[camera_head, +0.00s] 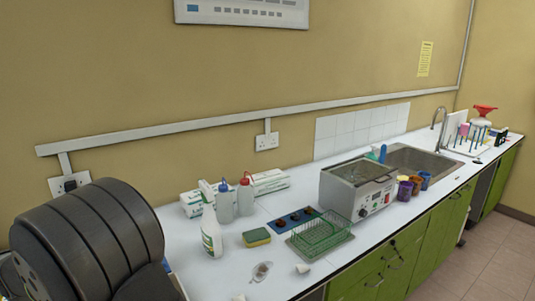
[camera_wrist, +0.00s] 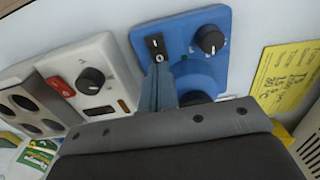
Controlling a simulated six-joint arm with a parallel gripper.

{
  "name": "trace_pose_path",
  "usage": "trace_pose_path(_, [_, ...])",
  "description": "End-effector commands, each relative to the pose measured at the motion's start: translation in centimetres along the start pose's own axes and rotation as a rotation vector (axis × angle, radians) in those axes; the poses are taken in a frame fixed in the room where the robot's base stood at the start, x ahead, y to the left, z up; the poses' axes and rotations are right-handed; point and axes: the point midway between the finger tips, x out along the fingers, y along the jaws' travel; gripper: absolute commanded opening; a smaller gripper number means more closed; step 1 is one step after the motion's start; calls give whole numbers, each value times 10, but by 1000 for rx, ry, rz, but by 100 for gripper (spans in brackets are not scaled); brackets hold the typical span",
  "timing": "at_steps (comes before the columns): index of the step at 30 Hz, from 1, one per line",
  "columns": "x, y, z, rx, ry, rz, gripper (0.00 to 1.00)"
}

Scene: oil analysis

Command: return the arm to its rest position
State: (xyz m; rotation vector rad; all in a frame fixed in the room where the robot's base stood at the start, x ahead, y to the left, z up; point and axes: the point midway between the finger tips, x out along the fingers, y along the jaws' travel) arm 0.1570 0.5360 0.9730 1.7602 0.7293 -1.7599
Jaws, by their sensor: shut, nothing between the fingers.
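My gripper (camera_wrist: 158,85) shows in the wrist view as narrow blue-grey fingers beyond the dark wrist housing. It is shut and empty. The fingers are in front of a blue control panel (camera_wrist: 205,70) with a black rocker switch and knobs, and hide part of it. I cannot tell whether they touch it. In the head view, a large dark ribbed part of my arm fills the lower left, and the gripper does not show there.
The wrist view shows a grey device (camera_wrist: 75,75) with a red switch and a yellow note (camera_wrist: 285,75). In the head view, a spray bottle (camera_head: 211,232), sponge (camera_head: 256,237), green wire basket (camera_head: 320,233) and steel bath (camera_head: 357,190) stand on the white bench.

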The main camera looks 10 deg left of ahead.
Motion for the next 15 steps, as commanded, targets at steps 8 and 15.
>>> trace_pose_path(8, [-43, 0, 1, 0, -3, 2, 0])
trace_pose_path(15, [9, 0, 1, 0, -4, 2, 0])
